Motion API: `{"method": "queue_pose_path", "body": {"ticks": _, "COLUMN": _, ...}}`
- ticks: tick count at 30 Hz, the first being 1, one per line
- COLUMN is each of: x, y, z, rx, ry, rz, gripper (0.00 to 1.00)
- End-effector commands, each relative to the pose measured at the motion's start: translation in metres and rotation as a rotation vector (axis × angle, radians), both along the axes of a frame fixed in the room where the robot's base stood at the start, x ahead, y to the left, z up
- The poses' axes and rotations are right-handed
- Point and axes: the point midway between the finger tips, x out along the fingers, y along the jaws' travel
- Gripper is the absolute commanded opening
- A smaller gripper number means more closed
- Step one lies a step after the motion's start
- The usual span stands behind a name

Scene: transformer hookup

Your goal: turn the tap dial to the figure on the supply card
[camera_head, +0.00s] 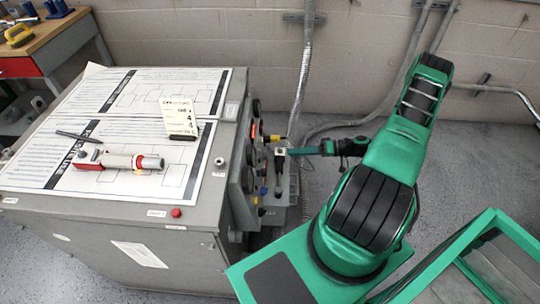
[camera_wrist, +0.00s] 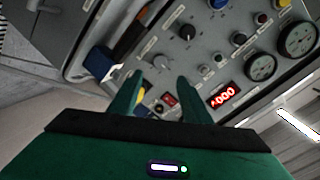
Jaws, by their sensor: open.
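The supply card (camera_head: 178,115) stands upright on top of the grey cabinet in the head view; its print is too small to read surely. The control panel on the cabinet's right side fills much of the wrist view. A black pointer knob (camera_wrist: 187,32) shows there, possibly the tap dial, though I cannot read its label or setting. My gripper (camera_wrist: 156,86) is open and empty, its fingers spread before the lower part of the panel, below that knob in the picture. In the head view my gripper (camera_head: 290,151) reaches the panel from the right; contact is unclear.
A red display (camera_wrist: 224,96) reads zeros. Round gauges (camera_wrist: 297,39), small knobs and a blue block (camera_wrist: 98,60) crowd the panel. Printed sheets (camera_head: 165,91) and a red-and-white tool (camera_head: 130,162) lie on the cabinet (camera_head: 110,225). Conduits (camera_head: 304,75) run along the wall.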

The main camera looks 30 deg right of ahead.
Motion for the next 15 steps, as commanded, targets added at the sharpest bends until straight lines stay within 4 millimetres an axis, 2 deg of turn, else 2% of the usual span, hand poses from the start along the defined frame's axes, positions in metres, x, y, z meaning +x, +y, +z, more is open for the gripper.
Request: {"method": "queue_pose_path", "body": {"ticks": 15, "x": 0.044, "y": 0.059, "z": -0.019, "rx": 0.001, "ry": 0.002, "rz": -0.007, "gripper": 0.44}}
